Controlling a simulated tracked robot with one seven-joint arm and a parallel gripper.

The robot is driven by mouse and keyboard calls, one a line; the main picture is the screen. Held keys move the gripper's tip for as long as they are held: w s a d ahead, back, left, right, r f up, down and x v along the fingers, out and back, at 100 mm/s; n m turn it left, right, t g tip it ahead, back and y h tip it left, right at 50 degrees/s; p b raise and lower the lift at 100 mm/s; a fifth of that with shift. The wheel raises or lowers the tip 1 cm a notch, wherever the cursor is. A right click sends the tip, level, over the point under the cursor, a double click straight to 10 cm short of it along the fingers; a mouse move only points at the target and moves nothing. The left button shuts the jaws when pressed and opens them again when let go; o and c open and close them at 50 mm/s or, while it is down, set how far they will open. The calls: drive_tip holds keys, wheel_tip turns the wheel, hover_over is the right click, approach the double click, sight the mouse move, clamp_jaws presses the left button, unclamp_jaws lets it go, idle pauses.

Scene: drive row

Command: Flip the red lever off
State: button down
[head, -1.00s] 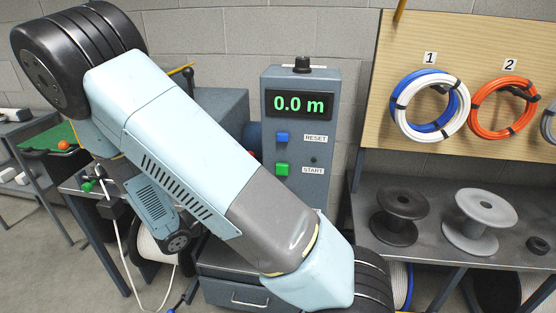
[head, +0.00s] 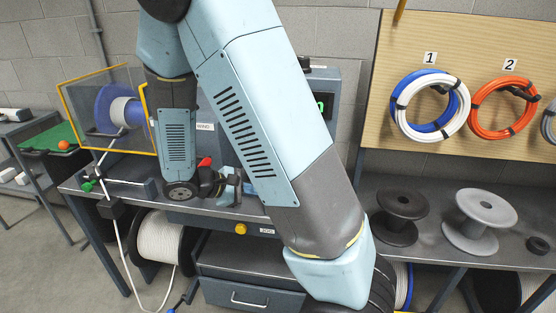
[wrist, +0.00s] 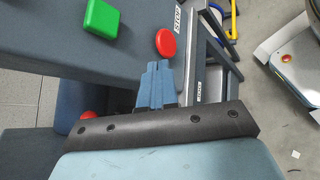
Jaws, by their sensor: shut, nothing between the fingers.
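In the wrist view a red rounded knob (wrist: 88,115) shows beside my gripper's dark base, partly hidden. In the head view a small red part (head: 204,162) stands above my gripper's dark base; its shaft is hidden. I cannot tell whether these are the same part or which way the lever points. My gripper (wrist: 155,65) is shut and empty, its tips before the grey panel near a round red button (wrist: 165,42) beside a STOP label. It shows small in the head view (head: 238,182), over the bench.
A green button (wrist: 101,18) sits on the panel. My arm hides most of the control box (head: 325,85). A guarded blue reel (head: 112,105) stands left. Dark and grey spools (head: 402,213) stand on the right bench; cable coils (head: 430,103) hang above.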

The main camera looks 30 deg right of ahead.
drive_tip(key=s+d+r+m+t+y, duration=0.1)
drive_tip(key=s+r+m+y, duration=0.6)
drive_tip(key=r, duration=0.8)
drive_tip(key=shift+s+d+m+t+y, duration=0.35)
drive_tip(key=shift+s+d+y, duration=0.2)
drive_tip(key=shift+s+y, duration=1)
drive_tip(key=shift+r, duration=0.1)
drive_tip(key=s+a+r+m+t+y, duration=0.1)
drive_tip(key=s+r+m+t+y, duration=0.1)
drive_tip(key=s+r+t, duration=0.2)
drive_tip(key=v, duration=0.3)
drive_tip(key=shift+w+r, duration=0.2)
drive_tip(key=shift+r, duration=0.05)
drive_tip(key=shift+a+m, duration=0.1)
drive_tip(key=shift+m, duration=0.15)
